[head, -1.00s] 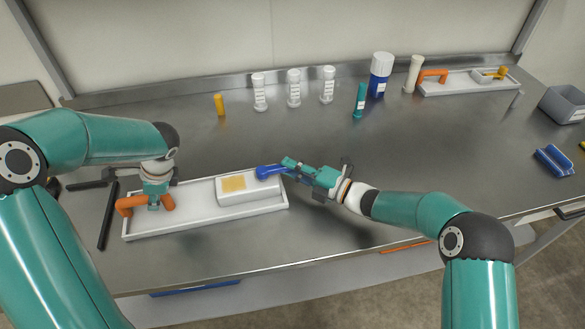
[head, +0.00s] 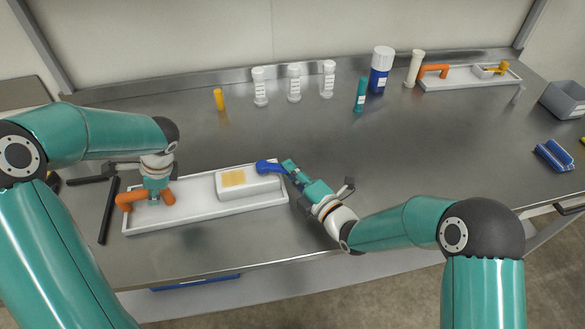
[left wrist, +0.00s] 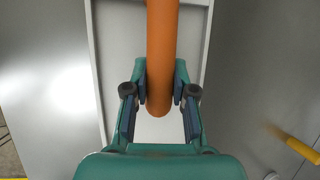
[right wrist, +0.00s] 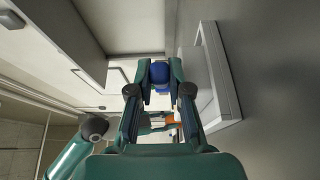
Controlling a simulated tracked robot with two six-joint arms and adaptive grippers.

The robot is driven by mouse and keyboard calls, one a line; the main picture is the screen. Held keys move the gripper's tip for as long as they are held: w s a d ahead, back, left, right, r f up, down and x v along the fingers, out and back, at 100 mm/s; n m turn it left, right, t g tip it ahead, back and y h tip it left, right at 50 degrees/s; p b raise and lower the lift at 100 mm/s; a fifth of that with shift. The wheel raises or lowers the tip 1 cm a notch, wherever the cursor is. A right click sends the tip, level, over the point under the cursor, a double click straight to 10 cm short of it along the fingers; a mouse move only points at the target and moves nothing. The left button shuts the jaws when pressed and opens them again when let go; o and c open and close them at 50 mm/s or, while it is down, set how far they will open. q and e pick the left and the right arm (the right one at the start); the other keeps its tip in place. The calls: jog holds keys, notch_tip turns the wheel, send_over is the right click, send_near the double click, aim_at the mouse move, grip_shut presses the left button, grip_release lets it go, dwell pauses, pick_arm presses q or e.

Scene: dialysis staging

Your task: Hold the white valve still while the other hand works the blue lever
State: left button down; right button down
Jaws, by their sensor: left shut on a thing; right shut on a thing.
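The white valve is a long white tray-like body (head: 200,210) with a raised white block (head: 248,187) at its right end. The block bears a yellow patch (head: 233,178). The blue lever (head: 268,167) sits on the block's right end; it also shows in the right wrist view (right wrist: 160,74). My left gripper (head: 154,190) points down and is shut on the orange handle (head: 131,200) at the valve's left end. In the left wrist view the handle (left wrist: 162,45) runs between the fingers. My right gripper (head: 289,168) is shut on the lever's free end, which its fingers partly hide.
Several bottles and tubes stand along the back, including white-capped vials (head: 294,83) and a blue bottle (head: 380,70). A second white tray (head: 460,82) with an orange handle is at the back right. A grey bin (head: 563,101) is at the far right. The middle of the bench is clear.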

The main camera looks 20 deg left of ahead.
jog(key=shift+s+f, duration=0.1)
jog(key=shift+f, duration=0.1)
jog(key=c, duration=1.1)
grip_release()
jog(key=shift+r, duration=0.1)
jog(key=shift+d, duration=0.1)
jog(key=v, duration=1)
jog(key=shift+s+d, duration=0.1)
jog(key=shift+d, duration=0.25)
jog(key=shift+s+d, duration=0.3)
jog(key=shift+d, duration=0.1)
jog(key=shift+o, duration=0.5)
